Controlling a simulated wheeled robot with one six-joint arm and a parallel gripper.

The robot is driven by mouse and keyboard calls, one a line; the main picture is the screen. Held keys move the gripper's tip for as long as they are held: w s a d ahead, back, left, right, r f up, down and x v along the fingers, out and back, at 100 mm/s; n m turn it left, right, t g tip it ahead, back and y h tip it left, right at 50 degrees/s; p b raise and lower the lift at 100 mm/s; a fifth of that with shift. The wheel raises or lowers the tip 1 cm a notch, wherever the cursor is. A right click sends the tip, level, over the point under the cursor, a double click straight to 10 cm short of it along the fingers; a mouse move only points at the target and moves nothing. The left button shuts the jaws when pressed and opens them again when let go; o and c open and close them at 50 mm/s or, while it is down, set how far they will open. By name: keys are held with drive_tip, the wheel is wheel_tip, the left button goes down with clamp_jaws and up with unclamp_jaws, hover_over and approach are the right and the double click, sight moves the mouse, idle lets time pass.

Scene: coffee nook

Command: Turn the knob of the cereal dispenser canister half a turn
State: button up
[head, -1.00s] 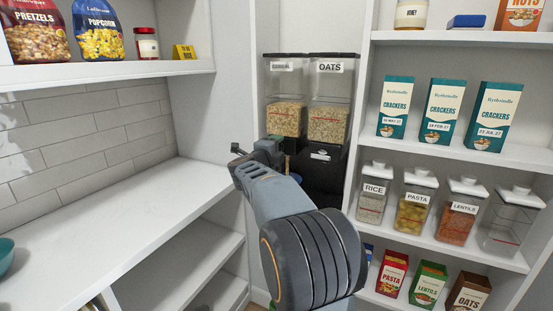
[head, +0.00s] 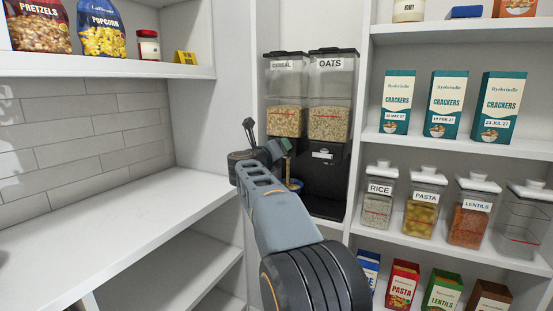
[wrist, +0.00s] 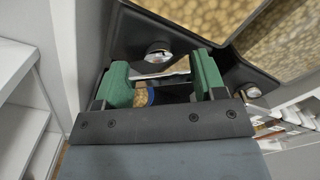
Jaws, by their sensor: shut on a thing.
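The cereal dispenser has two clear canisters with black lids on a black stand. The left canister (head: 286,90) is labelled CEREAL and the right one (head: 330,95) OATS; both are partly full. My gripper (head: 283,147) is at the base of the CEREAL canister and hides its knob in the head view. In the wrist view, my gripper's green pads (wrist: 163,78) are on either side of the silver knob (wrist: 160,70), shut on it. The OATS knob (wrist: 250,91) is to the right, clear of the pads.
A small cup with cereal in it (wrist: 143,98) stands below the knob; its rim shows behind my arm in the head view. A white upright panel is close on the left. Shelves on the right hold jars (head: 421,203) and cracker boxes (head: 443,105). The left counter (head: 120,235) is mostly bare.

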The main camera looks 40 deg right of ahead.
drive_tip(key=m+b, duration=0.2)
drive_tip(key=m, duration=0.1)
drive_tip(key=shift+f+m, duration=0.2)
drive_tip(key=shift+m, duration=0.1)
drive_tip(key=shift+r+m+b, duration=0.1)
drive_tip(key=shift+m+b, duration=0.9)
drive_tip(key=shift+m, duration=0.6)
drive_tip(key=o, duration=0.9)
drive_tip(key=v, duration=1.4)
drive_tip(key=shift+w+b, duration=0.1)
drive_tip(key=shift+b, duration=0.25)
